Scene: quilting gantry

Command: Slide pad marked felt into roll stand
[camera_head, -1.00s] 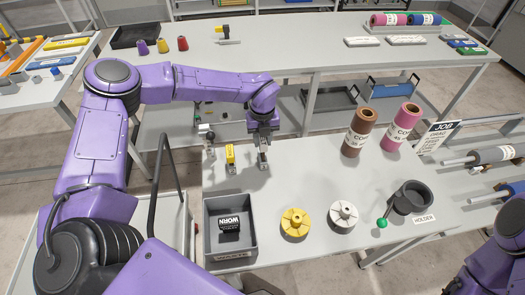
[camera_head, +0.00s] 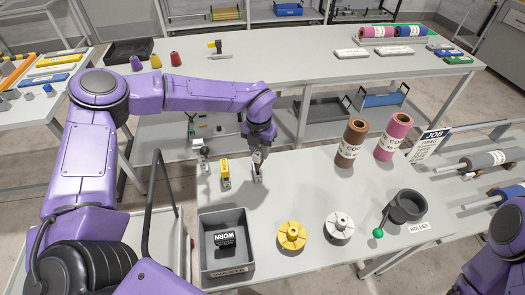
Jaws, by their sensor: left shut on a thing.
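My left gripper (camera_head: 258,165) is low over the far left part of the near table (camera_head: 300,200). It is shut on a small pale thing (camera_head: 258,176), mostly hidden by the fingers; I cannot read any mark on it. A small yellow piece (camera_head: 225,173) stands just left of the gripper. No mark "felt" is readable in view. A black round holder (camera_head: 405,208) with a green knob (camera_head: 378,233) stands at the table's right, behind a label "HOLDER"; I cannot tell whether it is the roll stand. My right gripper is out of view.
A grey bin (camera_head: 226,267) holds a black block marked "WORN" (camera_head: 225,240). Yellow (camera_head: 292,236) and white (camera_head: 340,225) hubs stand right of it. Brown (camera_head: 352,143) and pink (camera_head: 394,136) rolls stand upright behind. The table's middle is clear.

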